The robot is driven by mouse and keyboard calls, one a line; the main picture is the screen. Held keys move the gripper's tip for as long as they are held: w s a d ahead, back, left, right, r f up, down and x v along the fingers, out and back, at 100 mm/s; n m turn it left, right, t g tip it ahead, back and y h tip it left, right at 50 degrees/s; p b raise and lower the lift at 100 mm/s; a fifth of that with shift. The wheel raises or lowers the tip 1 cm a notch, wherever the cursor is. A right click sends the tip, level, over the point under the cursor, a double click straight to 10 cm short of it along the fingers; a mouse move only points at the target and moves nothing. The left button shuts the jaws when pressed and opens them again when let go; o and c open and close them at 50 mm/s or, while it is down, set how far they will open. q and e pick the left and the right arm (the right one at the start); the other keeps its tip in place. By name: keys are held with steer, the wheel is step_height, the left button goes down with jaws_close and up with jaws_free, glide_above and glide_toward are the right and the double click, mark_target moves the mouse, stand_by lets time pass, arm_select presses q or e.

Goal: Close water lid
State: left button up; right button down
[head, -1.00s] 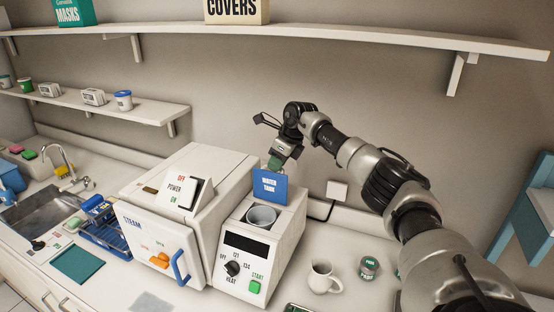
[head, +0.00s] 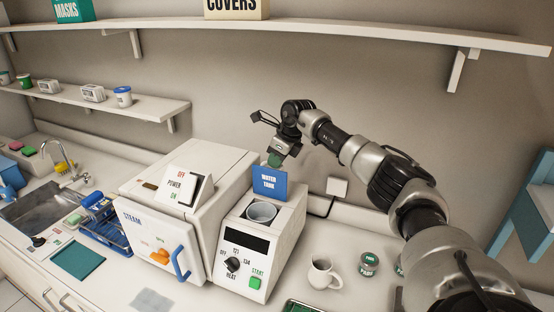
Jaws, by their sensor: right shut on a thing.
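The blue water lid (head: 270,186), marked WATER TANK, stands upright at the back of the small white unit beside the steam sterilizer. The round grey water opening (head: 262,213) in front of it is uncovered. My right gripper (head: 275,160) is at the lid's top edge, reaching in from the right and behind. It is shut on the lid, though the lid partly hides the fingertips. My left gripper is not in the head view.
The white steam sterilizer (head: 160,210) with a blue door handle stands to the left. A wall shelf (head: 350,32) runs above.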

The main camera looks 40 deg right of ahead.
mark_target(267, 170)
steer(key=s+a+t+h+b, duration=0.1)
steer(key=a+h+b, duration=0.1)
steer(key=a+b, duration=0.1)
steer(key=s+a+n+t+h+b, duration=0.1)
steer(key=a+h+b, duration=0.1)
steer(key=shift+s+a+f+t, duration=0.1)
steer(key=shift+s+a+t, duration=0.1)
steer(key=shift+s+t, duration=0.15)
steer(key=shift+s+a+b, duration=0.3)
steer(key=shift+a+b, duration=0.25)
steer(key=shift+b, duration=0.1)
steer(key=c, duration=1.4)
jaws_free()
steer(key=shift+c, duration=0.2)
